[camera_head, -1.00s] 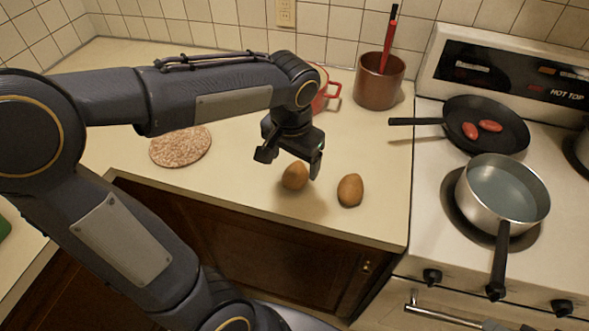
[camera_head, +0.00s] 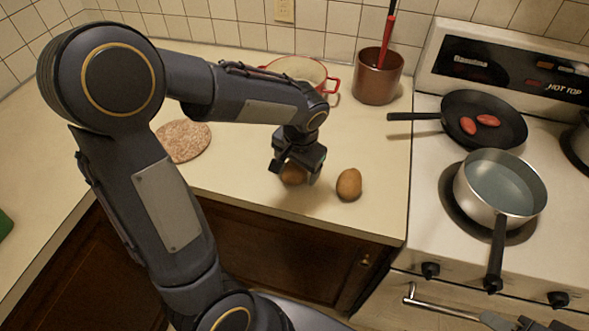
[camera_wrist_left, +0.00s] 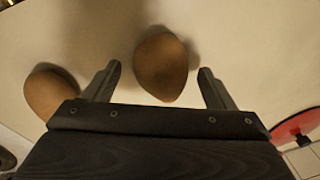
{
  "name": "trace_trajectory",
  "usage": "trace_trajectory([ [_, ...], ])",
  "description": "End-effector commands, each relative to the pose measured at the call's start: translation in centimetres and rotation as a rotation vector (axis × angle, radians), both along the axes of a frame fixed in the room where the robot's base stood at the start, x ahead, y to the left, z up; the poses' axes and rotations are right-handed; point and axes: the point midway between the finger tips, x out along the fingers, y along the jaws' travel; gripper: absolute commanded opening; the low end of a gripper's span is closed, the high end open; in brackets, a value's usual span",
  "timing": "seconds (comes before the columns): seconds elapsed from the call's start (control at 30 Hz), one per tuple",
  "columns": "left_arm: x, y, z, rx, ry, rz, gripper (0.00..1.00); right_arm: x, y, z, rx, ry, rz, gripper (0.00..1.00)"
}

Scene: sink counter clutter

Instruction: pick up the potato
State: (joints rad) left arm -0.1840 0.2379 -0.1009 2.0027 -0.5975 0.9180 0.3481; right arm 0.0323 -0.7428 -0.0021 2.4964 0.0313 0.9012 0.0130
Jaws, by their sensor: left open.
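Two brown potatoes sit on the counter near its front edge. One potato (camera_head: 292,174) is under my left gripper (camera_head: 294,176) and partly hidden by it. In the left wrist view this potato (camera_wrist_left: 161,66) lies between the two spread fingers of my left gripper (camera_wrist_left: 158,84), with a gap on each side. The other potato (camera_head: 348,184) stands a little to the right in the head view, clear of the gripper. It shows at the left of the wrist view (camera_wrist_left: 47,93), outside the fingers. My left gripper is open and points down. My right gripper is not in view.
A round cork-like mat (camera_head: 183,141) lies to the left. A red-handled pot (camera_head: 332,84) and a brown pot (camera_head: 377,78) with a red utensil stand behind. The stove at right holds a black pan (camera_head: 462,104) and a saucepan (camera_head: 535,195).

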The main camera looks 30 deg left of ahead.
Motion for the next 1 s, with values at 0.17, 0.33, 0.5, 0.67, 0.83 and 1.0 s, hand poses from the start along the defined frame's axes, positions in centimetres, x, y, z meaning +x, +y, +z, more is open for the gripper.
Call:
trace_trajectory([
  [0.17, 0.0, 0.0, 0.0, 0.0, 0.0, 0.0, 0.61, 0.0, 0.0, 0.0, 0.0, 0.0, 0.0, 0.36],
  [0.33, 0.0, 0.0, 0.0, 0.0, 0.0, 0.0, 0.39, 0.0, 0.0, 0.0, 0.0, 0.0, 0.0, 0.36],
  [0.5, 0.0, 0.0, 0.1, 0.0, -0.001, 0.0, 0.25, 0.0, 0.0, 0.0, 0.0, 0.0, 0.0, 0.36],
  [0.67, 0.0, 0.0, 0.1, 0.0, -0.001, 0.0, 0.25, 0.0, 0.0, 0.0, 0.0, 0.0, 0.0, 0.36],
  [0.83, 0.1, 0.0, 1.0, 0.0, -0.004, -0.001, 0.25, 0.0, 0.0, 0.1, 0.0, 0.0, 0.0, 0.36],
  [1.0, 0.1, 0.0, 3.5, -0.001, -0.007, 0.001, 0.25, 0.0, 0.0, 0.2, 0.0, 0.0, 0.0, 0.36],
])
